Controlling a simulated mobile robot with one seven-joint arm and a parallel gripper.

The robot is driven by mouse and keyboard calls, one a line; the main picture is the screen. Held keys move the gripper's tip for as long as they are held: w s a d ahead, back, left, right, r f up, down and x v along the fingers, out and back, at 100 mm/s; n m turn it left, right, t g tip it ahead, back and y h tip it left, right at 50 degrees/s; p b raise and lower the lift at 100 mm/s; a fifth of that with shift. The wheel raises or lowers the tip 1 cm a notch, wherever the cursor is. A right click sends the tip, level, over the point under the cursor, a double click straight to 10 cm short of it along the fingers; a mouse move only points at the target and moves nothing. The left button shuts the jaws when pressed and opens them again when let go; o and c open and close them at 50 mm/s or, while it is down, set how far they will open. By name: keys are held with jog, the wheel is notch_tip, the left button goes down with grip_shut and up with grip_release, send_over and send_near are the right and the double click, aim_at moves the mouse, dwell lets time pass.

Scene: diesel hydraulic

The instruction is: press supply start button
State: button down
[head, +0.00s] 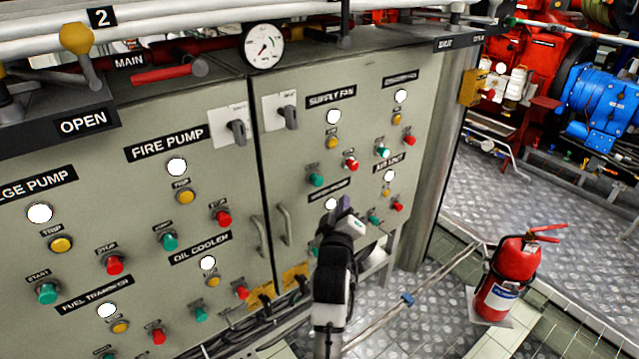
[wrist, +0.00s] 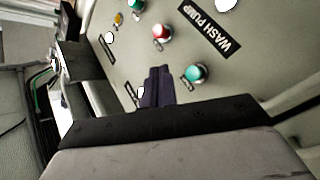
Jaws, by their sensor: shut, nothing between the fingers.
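The supply fan start button is the green button (head: 316,179) under the SUPPLY FAN label (head: 331,96), to the left of a red button (head: 351,163) in the head view. My gripper (head: 345,203) is in front of the panel, below and right of the start button in the head view. Its purple fingers (wrist: 156,87) are shut and empty, left of the green button in the wrist view. I see no contact with the button.
The cabinet carries several similar buttons, lamps and rotary switches (head: 237,130). Door handles (head: 284,224) stick out to the left of my arm. A fire extinguisher (head: 507,275) stands at right on the metal floor (head: 440,285). A pressure gauge (head: 264,46) sits above.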

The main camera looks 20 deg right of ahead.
jog(key=w+a+b, duration=0.1)
jog(key=w+a, duration=0.1)
jog(key=w, duration=0.4)
jog(key=shift+w+a, duration=0.1)
jog(key=shift+a, duration=0.05)
dwell(1.9)
jog(key=shift+w+a, duration=0.1)
jog(key=shift+w, duration=0.2)
jog(key=shift+w+a, duration=0.2)
jog(key=shift+w, duration=0.3)
dwell(0.6)
jog(key=shift+s, duration=0.15)
jog(key=shift+s+d, duration=0.3)
jog(key=shift+s, duration=0.45)
jog(key=s, duration=0.1)
jog(key=s+d+p, duration=0.1)
jog(key=s, duration=0.1)
jog(key=s+p, duration=0.1)
jog(key=shift+s+d, duration=0.35)
jog(key=shift+d, duration=0.05)
